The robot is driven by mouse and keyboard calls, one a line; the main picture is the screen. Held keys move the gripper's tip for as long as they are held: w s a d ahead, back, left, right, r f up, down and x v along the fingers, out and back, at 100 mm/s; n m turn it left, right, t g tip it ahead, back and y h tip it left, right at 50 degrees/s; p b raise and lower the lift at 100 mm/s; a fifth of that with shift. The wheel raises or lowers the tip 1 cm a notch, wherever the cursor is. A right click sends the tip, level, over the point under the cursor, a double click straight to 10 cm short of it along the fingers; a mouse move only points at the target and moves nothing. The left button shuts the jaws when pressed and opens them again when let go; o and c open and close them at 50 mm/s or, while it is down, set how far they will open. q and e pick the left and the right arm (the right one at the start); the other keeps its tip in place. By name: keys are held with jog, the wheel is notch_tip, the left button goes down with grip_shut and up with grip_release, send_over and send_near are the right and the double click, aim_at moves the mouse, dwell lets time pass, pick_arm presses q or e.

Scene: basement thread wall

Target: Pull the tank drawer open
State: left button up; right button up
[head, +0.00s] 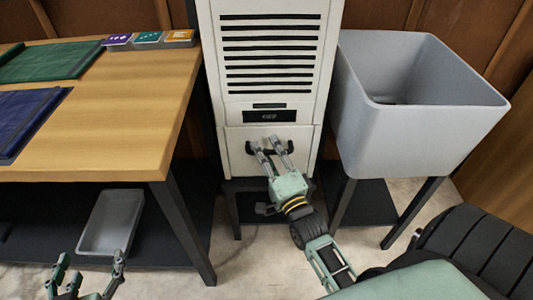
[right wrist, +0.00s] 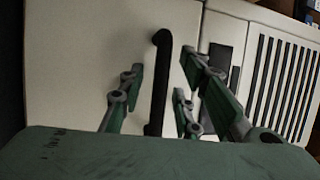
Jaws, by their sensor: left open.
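The tank drawer (head: 236,160) is the pale panel low on the white cabinet; its front looks flush with the cabinet. Its black bar handle (right wrist: 158,85) runs between the fingers of my right gripper (right wrist: 164,60) in the right wrist view, with a gap on each side. In the head view my right gripper (head: 268,144) is at the drawer front, and its fingers hide part of the handle. It looks open around the handle, not closed on it. My left gripper (head: 87,272) is open and empty at the lower left, far from the drawer.
The cabinet (head: 226,60) has a slatted vent above the drawer. A wooden table (head: 130,100) with coloured mats stands left, with a grey tray (head: 110,222) below it. A grey tub (head: 425,130) on dark legs stands close right. Some floor shows in front of the cabinet.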

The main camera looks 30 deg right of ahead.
jog(key=shift+c, duration=0.4)
grip_shut()
